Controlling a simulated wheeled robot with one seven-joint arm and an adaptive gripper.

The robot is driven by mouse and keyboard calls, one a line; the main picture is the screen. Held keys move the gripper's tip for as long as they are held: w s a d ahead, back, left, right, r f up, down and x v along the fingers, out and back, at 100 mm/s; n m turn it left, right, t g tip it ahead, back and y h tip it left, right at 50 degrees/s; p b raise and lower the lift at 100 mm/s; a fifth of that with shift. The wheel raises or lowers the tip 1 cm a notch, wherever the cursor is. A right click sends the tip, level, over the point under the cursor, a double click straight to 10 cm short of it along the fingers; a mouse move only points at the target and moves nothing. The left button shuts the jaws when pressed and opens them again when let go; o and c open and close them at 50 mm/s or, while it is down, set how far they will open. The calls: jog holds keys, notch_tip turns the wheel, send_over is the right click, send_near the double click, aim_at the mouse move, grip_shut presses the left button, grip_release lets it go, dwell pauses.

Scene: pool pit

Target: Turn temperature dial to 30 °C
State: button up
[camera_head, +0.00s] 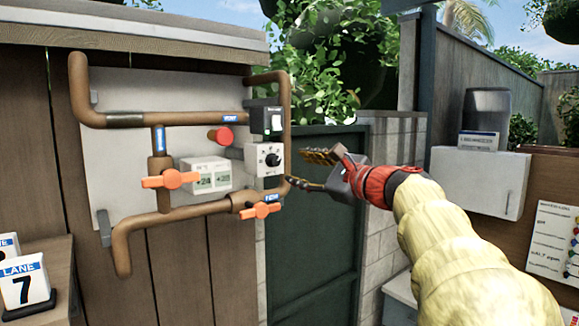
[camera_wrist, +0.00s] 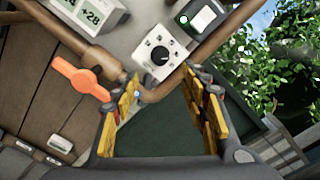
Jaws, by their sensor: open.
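The temperature dial (camera_head: 272,160) is a black round knob on a small white box fixed to the wall panel. It also shows in the wrist view (camera_wrist: 160,55), upper middle, with marks around it that are too small to read. The display (camera_head: 206,176) left of the dial reads +24 and +28. My gripper (camera_head: 300,170) is open and empty, to the right of the dial box and apart from it. In the wrist view its yellow-padded fingers (camera_wrist: 168,95) stand apart, with the dial beyond and between their tips.
Brown pipes (camera_head: 190,115) surround the dial box. Orange valve handles (camera_head: 170,179) sit left of and below it (camera_head: 260,210). A black switch box (camera_head: 266,119) with a lit green switch is directly above. A red knob (camera_head: 220,136) is to the left. A dark green gate (camera_head: 315,230) stands behind my gripper.

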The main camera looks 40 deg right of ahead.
jog(key=s, duration=0.2)
jog(key=shift+s, duration=0.4)
dwell(0.3)
